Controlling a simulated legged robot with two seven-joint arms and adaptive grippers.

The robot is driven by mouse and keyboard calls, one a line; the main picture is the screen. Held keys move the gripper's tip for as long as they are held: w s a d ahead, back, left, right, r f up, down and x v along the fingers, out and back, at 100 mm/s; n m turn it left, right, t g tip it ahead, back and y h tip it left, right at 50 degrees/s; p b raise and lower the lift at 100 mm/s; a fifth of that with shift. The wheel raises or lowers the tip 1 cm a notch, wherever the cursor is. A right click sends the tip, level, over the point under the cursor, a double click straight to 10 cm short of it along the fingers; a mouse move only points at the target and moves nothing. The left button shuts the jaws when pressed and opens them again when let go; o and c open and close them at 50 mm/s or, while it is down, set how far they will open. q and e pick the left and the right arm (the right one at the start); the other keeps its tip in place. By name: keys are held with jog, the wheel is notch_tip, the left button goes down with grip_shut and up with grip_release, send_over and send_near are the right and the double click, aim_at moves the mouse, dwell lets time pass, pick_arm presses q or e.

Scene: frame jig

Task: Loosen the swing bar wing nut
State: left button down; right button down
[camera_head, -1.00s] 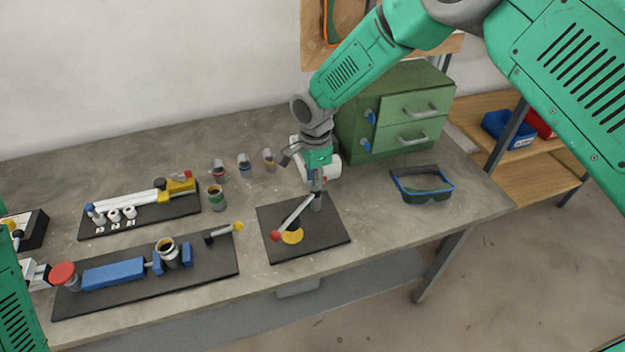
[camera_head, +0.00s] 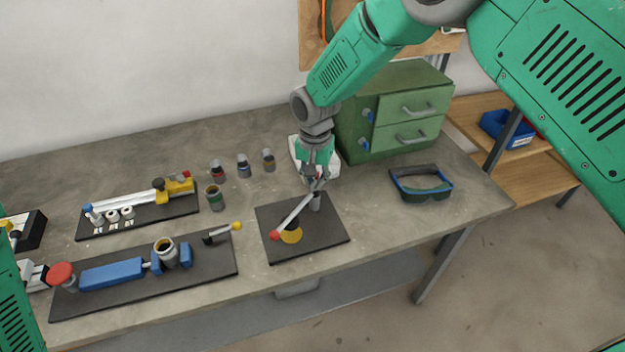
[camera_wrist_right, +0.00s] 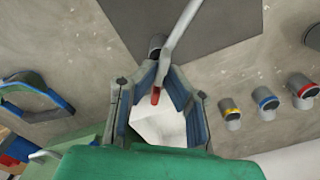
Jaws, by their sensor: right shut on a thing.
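The swing bar (camera_head: 291,214) is a slim grey bar with a red ball at its near end, slanting from a grey post (camera_head: 315,201) over a dark square plate (camera_head: 327,233). The small red wing nut (camera_wrist_right: 155,96) sits at the top of the post, partly hidden by the fingers. My right gripper (camera_head: 317,184) points down over the post, shut on the wing nut. In the right wrist view its fingertips (camera_wrist_right: 163,72) close around it beside the bar. My left gripper is not in view.
Several small cans (camera_head: 243,166) stand left of my right gripper. A green drawer cabinet (camera_head: 396,112) stands behind it, and goggles (camera_head: 421,184) lie to the right. Two dark plates with fixtures, one with a blue vise-like part (camera_head: 112,274), fill the left side.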

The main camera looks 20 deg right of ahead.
jog(key=n, duration=0.3)
jog(key=shift+w+d+r+n, duration=0.15)
jog(key=shift+w+n, duration=0.15)
jog(key=shift+n, duration=0.1)
jog(key=n, duration=0.3)
jog(key=shift+n, duration=0.3)
jog(key=n, duration=1.2)
jog(key=shift+n, duration=0.4)
jog(key=n, duration=0.5)
jog(key=shift+s+n, duration=0.1)
jog(key=shift+n, duration=0.3)
jog(key=c, duration=1.7)
grip_release()
jog(key=shift+a+f, duration=0.2)
jog(key=shift+f, duration=0.05)
